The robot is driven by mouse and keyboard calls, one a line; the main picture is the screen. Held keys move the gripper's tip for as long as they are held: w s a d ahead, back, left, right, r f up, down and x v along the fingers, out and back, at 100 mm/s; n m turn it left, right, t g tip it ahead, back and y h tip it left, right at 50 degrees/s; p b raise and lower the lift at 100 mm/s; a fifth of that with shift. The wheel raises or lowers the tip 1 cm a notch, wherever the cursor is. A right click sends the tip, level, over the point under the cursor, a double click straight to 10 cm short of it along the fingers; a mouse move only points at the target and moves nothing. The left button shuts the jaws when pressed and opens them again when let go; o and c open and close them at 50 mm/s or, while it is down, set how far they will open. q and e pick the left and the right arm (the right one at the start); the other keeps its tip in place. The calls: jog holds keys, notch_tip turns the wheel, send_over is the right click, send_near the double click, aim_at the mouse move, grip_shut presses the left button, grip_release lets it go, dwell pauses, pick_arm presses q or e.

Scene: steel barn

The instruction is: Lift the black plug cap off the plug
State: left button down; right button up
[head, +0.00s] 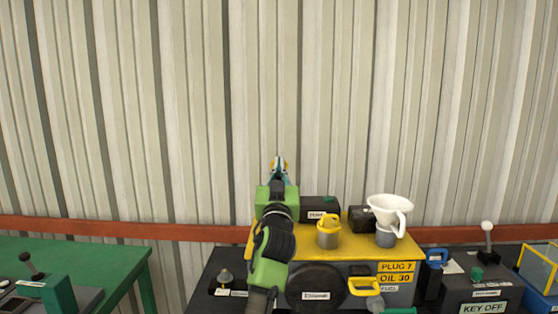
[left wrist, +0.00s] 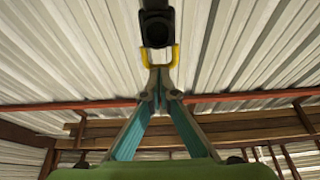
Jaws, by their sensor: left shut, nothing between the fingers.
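My left gripper (head: 279,165) is raised in front of the corrugated wall, beyond the engine's back edge in the picture. Its fingers are shut, with the tips together, in the left wrist view (left wrist: 160,78). A black cap-like part (left wrist: 157,27) with a yellow loop (left wrist: 148,58) shows just beyond the tips, and the loop meets or overlaps them. I cannot tell whether it hangs on them. Small yellow bits flank the tips in the head view. The yellow-topped engine block (head: 350,251) carries a PLUG 7 label (head: 397,267). I cannot make out the bare plug.
A green table (head: 80,252) is at left. The space around the raised gripper is clear.

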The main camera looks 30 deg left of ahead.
pick_arm(q)
jog(key=shift+g+h, duration=0.4)
jog(key=shift+g, duration=0.3)
jog(key=p+x, duration=0.3)
jog(key=x, duration=0.2)
jog(key=shift+w+a+f, duration=0.1)
jog(key=shift+w+a, duration=0.05)
jog(key=shift+w, duration=0.15)
jog(key=shift+w+a+g+p, duration=0.45)
jog(key=shift+w+g+p, duration=0.15)
jog(key=shift+p, duration=0.15)
pick_arm(e)
notch_tip(320, 180, up, 6)
jog(key=a, duration=0.1)
jog(key=shift+w, duration=0.4)
pick_arm(q)
jog(key=shift+w+f, duration=0.1)
jog(key=shift+f, duration=0.1)
pick_arm(e)
jog(key=shift+d, duration=0.1)
pick_arm(q)
jog(key=shift+r, duration=0.15)
pick_arm(e)
jog(key=shift+d+r, duration=0.1)
